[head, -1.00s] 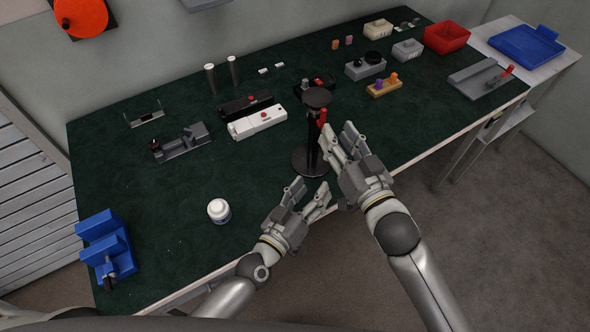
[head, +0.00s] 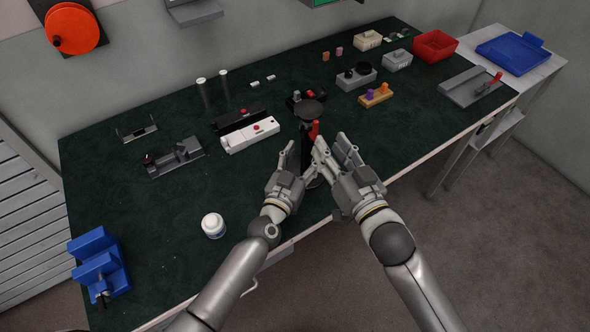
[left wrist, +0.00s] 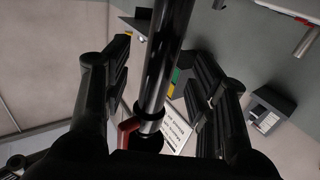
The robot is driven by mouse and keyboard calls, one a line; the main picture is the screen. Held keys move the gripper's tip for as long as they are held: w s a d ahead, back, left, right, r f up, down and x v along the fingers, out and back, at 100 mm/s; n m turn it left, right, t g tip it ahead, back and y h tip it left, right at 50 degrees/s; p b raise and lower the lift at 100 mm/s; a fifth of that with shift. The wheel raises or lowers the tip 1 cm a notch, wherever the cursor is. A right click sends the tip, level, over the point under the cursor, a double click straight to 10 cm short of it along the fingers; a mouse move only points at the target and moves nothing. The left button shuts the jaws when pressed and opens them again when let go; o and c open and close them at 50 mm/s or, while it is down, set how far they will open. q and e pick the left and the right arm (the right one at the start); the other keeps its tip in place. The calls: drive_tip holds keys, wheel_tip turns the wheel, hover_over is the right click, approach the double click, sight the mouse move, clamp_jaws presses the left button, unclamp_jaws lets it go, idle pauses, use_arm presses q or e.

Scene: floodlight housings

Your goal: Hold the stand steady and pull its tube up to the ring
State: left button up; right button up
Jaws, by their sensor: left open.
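The black stand has a round top plate (head: 311,110) and a red lever (head: 313,129) on its column. It stands upright at the table's front edge; its base is mostly hidden behind my grippers. My left gripper (head: 298,152) is open at the column's left side. In the left wrist view the shiny dark tube (left wrist: 165,60) runs between its spread fingers (left wrist: 160,85), with gaps on both sides. The red lever (left wrist: 128,130) and a collar show low there. My right gripper (head: 334,146) looks open and empty, just right of the column. I cannot make out the ring.
Behind the stand are a white housing (head: 251,135) and a black one. A white jar (head: 214,225) stands front left, near a blue block fixture (head: 98,262). An orange tray (head: 376,97) and a red bin (head: 435,46) lie right.

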use_arm(q)
drive_tip(key=shift+x, duration=1.1)
drive_tip(key=shift+c, duration=0.3)
drive_tip(key=shift+c, duration=1.2)
drive_tip(key=shift+c, duration=0.4)
clamp_jaws()
